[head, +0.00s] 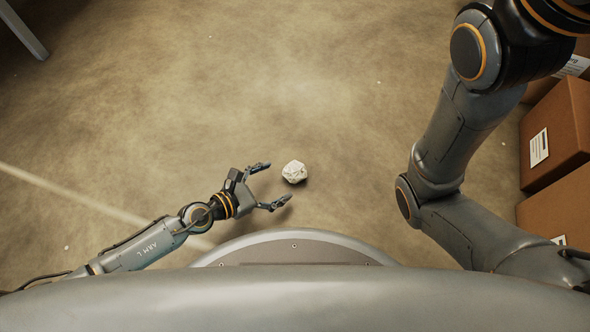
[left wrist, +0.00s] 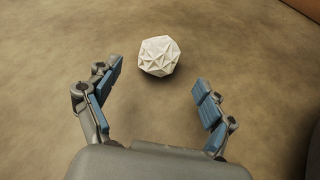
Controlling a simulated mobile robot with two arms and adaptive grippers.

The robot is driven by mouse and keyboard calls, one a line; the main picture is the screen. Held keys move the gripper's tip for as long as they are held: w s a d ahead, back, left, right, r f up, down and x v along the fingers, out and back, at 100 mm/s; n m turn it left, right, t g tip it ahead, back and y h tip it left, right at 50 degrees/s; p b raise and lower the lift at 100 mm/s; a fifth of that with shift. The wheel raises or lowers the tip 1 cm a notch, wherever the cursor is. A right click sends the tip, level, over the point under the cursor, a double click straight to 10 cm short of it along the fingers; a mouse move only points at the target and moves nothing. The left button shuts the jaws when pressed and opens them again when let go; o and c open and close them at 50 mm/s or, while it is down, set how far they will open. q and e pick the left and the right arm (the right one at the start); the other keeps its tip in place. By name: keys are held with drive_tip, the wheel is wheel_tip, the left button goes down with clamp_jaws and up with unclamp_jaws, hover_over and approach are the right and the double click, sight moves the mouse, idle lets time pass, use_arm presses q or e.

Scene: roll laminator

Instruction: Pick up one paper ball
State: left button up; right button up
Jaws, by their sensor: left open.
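A white, faceted paper ball (head: 295,172) lies on the floor in the head view, just in front of my base. My left gripper (head: 281,184) is open, with its fingers pointing right toward the ball. The ball sits just beyond the fingertips, apart from them. In the left wrist view the paper ball (left wrist: 159,56) is ahead of the open fingers of my left gripper (left wrist: 158,80), a little left of the middle of the gap. Nothing is between the fingers. My right arm shows at the right of the head view, but its gripper is out of view.
Brown cardboard boxes (head: 556,130) stand along the right edge of the head view, behind my right arm. A grey leg or beam (head: 24,32) shows at the top left. The concrete floor (head: 250,80) around the ball is clear apart from small specks.

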sight(286, 176)
use_arm(q)
drive_tip(key=shift+b+x, duration=0.85)
drive_tip(key=shift+x, duration=2.35)
drive_tip(key=shift+a, duration=0.1)
drive_tip(key=shift+c, duration=0.4)
drive_tip(key=shift+f, duration=0.1)
drive_tip(key=c, duration=0.9)
